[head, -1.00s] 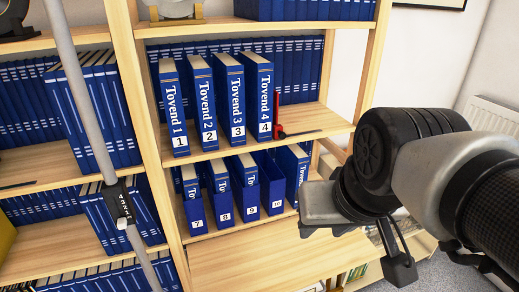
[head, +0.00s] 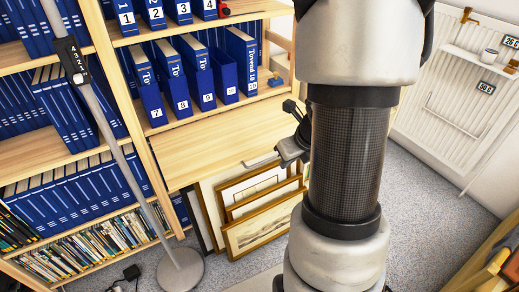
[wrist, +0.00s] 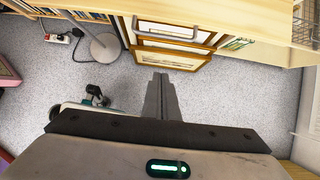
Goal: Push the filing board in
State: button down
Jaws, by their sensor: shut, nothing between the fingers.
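The filing board is the bare pale wooden board (head: 215,138) below the blue binders in the head view. It sticks out level from the shelf unit. My gripper (head: 250,163) is at the board's front edge, toward its right end. I cannot tell whether it touches the board. In the wrist view my gripper (wrist: 160,78) shows its fingers together and empty. Pale wood (wrist: 255,52) crosses the top of that view; I cannot tell which part of it is the board. My arm hides the area right of the board in the head view.
Framed prints (head: 258,215) lean below the board, and they show in the wrist view (wrist: 170,58). A grey pole on a round base (head: 180,271) stands at the left. Blue boxes (head: 187,82) stand above. Grey carpet (head: 425,215) is clear at the right.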

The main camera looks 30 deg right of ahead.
jog(key=w+f+b, duration=0.3)
jog(key=w+f, duration=0.4)
jog(key=w, duration=0.1)
jog(key=shift+w+a+f+b, duration=0.15)
jog(key=shift+a+f+b, duration=0.15)
jog(key=shift+a+b, duration=0.1)
